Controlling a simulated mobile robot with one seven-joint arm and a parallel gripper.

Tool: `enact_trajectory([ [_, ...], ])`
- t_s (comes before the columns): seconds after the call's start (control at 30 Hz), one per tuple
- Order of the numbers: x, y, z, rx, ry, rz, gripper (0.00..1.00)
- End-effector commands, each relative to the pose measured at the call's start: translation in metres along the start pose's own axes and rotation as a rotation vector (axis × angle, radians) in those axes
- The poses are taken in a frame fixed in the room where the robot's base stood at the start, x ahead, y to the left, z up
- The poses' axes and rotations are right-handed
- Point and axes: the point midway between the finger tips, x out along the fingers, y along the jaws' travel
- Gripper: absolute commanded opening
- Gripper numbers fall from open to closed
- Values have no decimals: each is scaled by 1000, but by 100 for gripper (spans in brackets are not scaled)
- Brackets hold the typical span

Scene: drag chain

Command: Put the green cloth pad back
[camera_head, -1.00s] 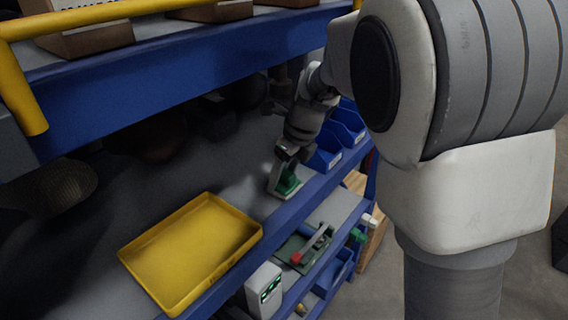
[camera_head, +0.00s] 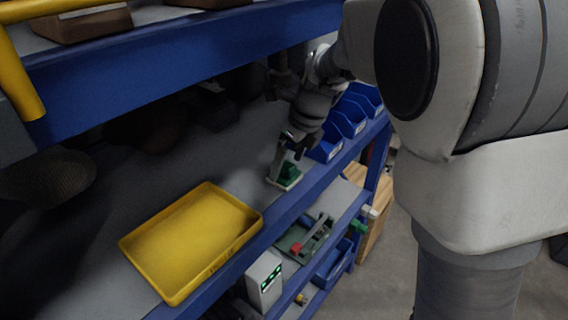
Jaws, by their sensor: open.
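A green item (camera_head: 289,174), which looks like the green cloth pad, sits on a small pale base on the grey shelf, near the shelf's blue front edge. Its exact shape is too small to tell. My gripper (camera_head: 286,160) is right at it, pointing down, with its jaws open. I cannot tell whether the fingers touch the green item.
A yellow tray (camera_head: 192,244), empty, lies on the same shelf to the left. Blue bins (camera_head: 347,122) stand behind my gripper to the right. A blue upper shelf beam (camera_head: 180,58) runs above. A lower shelf holds a white box (camera_head: 264,281) with green lights and a red-ended tool (camera_head: 312,238).

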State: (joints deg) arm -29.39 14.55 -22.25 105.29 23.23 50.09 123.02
Motion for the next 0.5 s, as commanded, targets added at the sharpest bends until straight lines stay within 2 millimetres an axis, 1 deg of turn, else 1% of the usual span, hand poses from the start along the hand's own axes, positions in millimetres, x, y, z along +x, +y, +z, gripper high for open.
enact_trajectory([
  [0.03, -1, 0, -12, 6, -1, 0, 100],
  [0.3, -20, 0, -69, 6, -1, 0, 100],
  [0.4, -26, 1, -86, 5, -1, 1, 100],
  [0.5, -30, 1, -98, 3, 1, 1, 100],
])
